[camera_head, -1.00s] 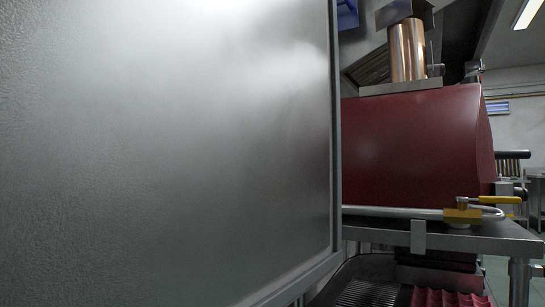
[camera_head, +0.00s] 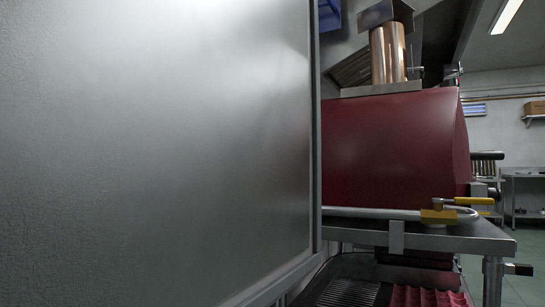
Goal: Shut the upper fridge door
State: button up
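A large grey metal panel (camera_head: 160,150) with a thin frame along its right and bottom edges fills the left of the view, very close to me. It looks like a fridge door or a fridge side. I cannot tell which, nor whether the upper fridge door is open. No handle, hinge or fridge interior shows. My gripper is not in view.
A red oven (camera_head: 392,148) with a copper flue (camera_head: 387,52) stands on a metal stand (camera_head: 440,240) right of the panel. A yellow-handled valve (camera_head: 440,215) sits at its front. Open green floor (camera_head: 515,278) and a back table (camera_head: 525,172) lie at far right.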

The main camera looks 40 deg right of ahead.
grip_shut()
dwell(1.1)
